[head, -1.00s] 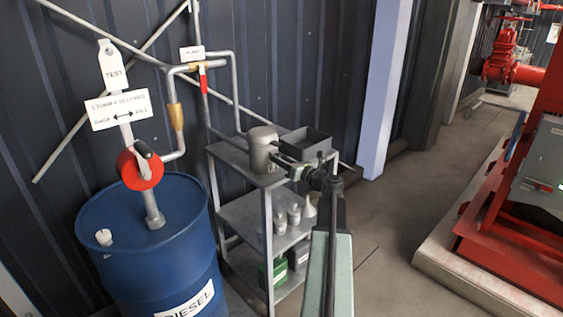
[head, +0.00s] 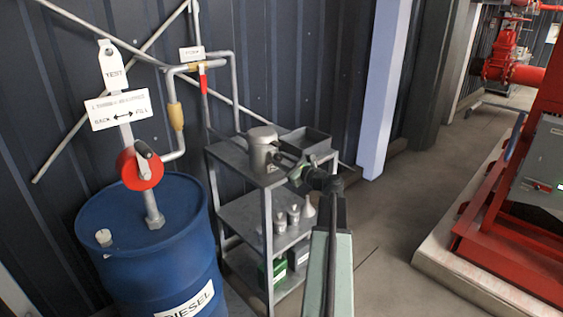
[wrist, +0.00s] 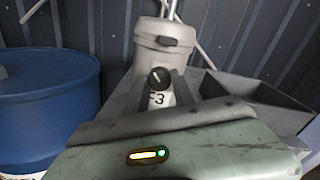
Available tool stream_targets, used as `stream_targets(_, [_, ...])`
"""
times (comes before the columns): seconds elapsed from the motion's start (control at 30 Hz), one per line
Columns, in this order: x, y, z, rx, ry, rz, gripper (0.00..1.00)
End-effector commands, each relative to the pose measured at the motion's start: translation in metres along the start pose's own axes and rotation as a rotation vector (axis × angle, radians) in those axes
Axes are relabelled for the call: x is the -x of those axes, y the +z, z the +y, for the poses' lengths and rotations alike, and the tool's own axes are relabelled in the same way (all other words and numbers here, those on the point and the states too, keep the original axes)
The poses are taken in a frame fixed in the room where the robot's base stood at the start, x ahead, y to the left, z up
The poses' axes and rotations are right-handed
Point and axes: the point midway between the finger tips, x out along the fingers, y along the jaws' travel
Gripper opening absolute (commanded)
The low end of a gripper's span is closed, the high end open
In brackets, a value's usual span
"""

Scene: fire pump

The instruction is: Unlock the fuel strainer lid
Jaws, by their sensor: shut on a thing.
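The fuel strainer (head: 262,146) is a grey metal can with a wider lid (head: 262,131), standing upright on the top shelf of a grey rack. My gripper (head: 281,157) is at the strainer's right side in the head view. In the wrist view my gripper (wrist: 167,82) is shut on the knob; the exact contact is hard to see.
An open grey tray (head: 306,142) sits right of the strainer, close to my gripper. A blue diesel drum (head: 150,245) with a red hand pump stands left of the rack (head: 267,235). Small cans and a funnel stand on the middle shelf.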

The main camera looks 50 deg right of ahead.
Motion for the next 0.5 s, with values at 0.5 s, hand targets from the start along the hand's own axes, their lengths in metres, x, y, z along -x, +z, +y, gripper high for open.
stream_targets(0.5, [-0.0002,0.0005,-0.0004,0.487,0.0,-0.001,0.0])
